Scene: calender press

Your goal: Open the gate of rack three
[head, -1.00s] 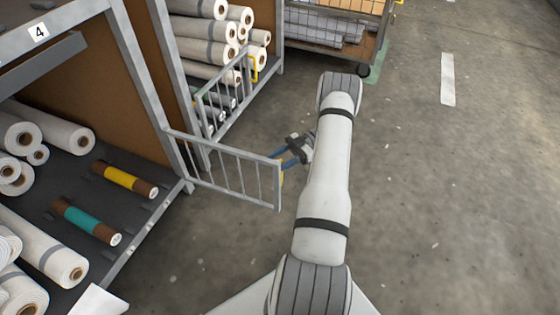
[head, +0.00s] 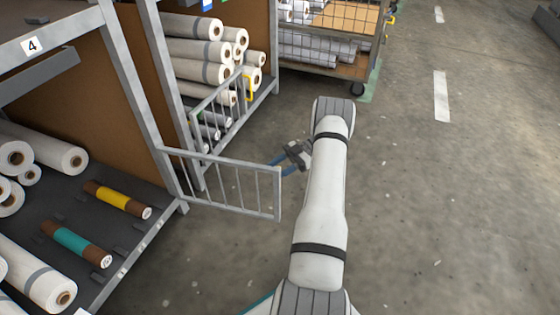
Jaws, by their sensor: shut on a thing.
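A grey barred gate (head: 228,160) stands swung out into the aisle in the head view. Its inner end meets the right front post of the rack labelled 4 (head: 32,45). My gripper (head: 284,163) is at the gate's free end, on its far side, shut on it. The blue fingers partly show; the exact grip point is hidden behind the gate's end post. No label reading three is visible.
A second barred gate (head: 217,102) with a yellow handle (head: 247,88) stands at the neighbouring rack, before white rolls (head: 205,50). A wheeled mesh cart (head: 330,40) stands beyond. The concrete aisle on the right is clear.

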